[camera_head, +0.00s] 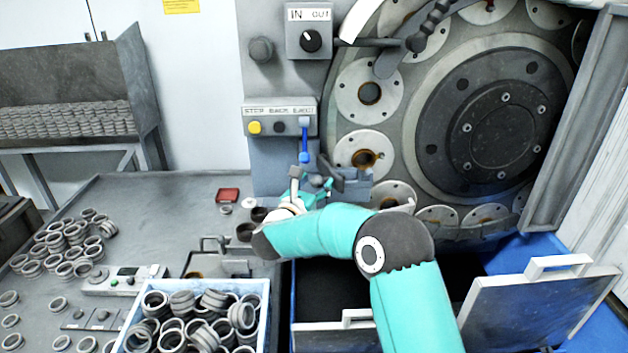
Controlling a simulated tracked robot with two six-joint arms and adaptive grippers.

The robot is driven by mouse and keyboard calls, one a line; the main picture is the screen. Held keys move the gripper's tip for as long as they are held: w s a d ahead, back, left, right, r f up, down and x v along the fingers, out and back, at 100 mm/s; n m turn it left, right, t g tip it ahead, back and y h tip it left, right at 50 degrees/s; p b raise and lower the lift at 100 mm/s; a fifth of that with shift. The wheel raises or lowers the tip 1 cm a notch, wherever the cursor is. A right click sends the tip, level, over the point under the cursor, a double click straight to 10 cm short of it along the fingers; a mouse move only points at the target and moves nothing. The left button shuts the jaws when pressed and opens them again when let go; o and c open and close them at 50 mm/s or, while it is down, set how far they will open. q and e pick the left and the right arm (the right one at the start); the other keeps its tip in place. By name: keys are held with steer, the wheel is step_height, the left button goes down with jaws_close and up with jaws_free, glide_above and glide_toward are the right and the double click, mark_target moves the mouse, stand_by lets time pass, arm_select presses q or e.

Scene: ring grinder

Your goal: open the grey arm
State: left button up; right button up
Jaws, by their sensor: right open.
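A curved grey arm (395,62) sits at the upper middle, in front of the big round disc of the grinder. A dark lever with beads and a ball crosses close to it, so I cannot tell where one ends and the other begins. My teal right arm comes in from the lower right. My right gripper (318,180) is open, small and partly hidden by my own wrist. It is below the button panel, near the blue-tipped lever (304,140), well below and left of the grey arm. I see nothing held in it. My left gripper is not in view.
The grinder disc (504,131) carries several round ring seats. An IN/OUT switch box (310,30) and a STEP/BACK/EJECT panel (280,120) are on the machine's left post. A blue-edged box (266,296) of rings stands on the grey table (165,205). Loose rings lie at left.

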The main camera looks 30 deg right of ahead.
steer(key=shift+r, duration=0.15)
jaws_close()
stand_by(0.4)
